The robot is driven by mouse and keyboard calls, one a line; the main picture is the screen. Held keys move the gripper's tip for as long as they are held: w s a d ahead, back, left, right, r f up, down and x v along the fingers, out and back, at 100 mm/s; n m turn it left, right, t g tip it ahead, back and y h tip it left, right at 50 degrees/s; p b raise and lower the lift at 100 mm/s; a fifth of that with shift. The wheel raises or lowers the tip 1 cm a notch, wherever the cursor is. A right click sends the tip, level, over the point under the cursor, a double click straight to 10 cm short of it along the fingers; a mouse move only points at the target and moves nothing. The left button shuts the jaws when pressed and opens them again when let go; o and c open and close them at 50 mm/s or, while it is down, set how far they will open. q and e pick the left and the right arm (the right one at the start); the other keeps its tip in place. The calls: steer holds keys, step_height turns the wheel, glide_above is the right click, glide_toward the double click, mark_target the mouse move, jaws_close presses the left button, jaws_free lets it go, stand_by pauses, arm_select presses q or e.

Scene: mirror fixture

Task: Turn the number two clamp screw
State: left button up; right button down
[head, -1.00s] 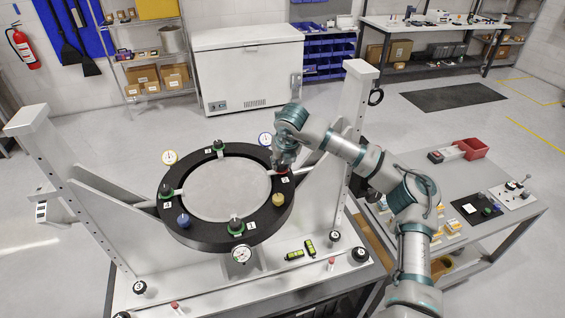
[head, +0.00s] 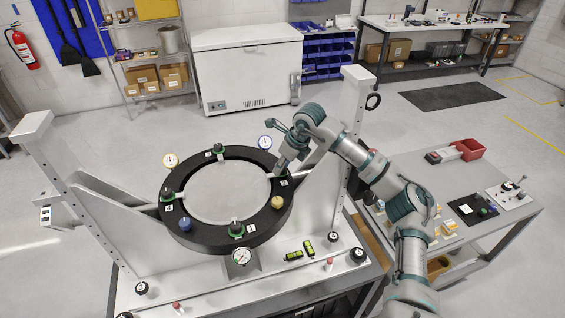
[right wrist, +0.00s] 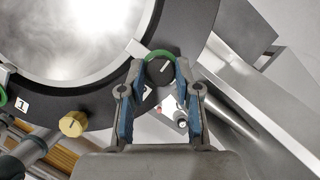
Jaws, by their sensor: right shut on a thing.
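The black mirror ring (head: 172,222) holds a pale round disc (head: 228,190) and carries several clamp screws with green collars. My right gripper (head: 279,166) is at the clamp screw on the ring's right side. In the right wrist view that screw is a black knob (right wrist: 160,70) with a white line and a green collar (right wrist: 157,54). The blue-padded fingers of my right gripper (right wrist: 160,75) are shut on it, one on each side. A small label beside the knob is partly hidden, and its number cannot be read. My left gripper is not in view.
Other clamp screws stand at the ring's front (head: 236,229), left (head: 168,198) and back (head: 218,148). A yellow knob (head: 277,202) and a blue knob (head: 185,223) are on the ring, with dial gauges (head: 242,256) around it. The right upright (head: 351,130) stands close to my arm.

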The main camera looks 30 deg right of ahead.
steer(key=shift+f+n+g+y+p, duration=0.25)
steer(key=shift+n+g+y+p, duration=0.25)
steer(key=shift+n+p, duration=0.8)
steer(key=shift+f+n, duration=0.1)
steer(key=shift+n, duration=0.4)
steer(key=c, duration=1.1)
jaws_free()
steer(key=shift+o, duration=1.4)
steer(key=shift+w+d, duration=0.1)
steer(key=shift+w, duration=0.15)
steer(key=shift+s+d+r, duration=0.1)
steer(key=shift+r, duration=0.3)
steer(key=v, duration=1.1)
steer(key=shift+d, duration=0.2)
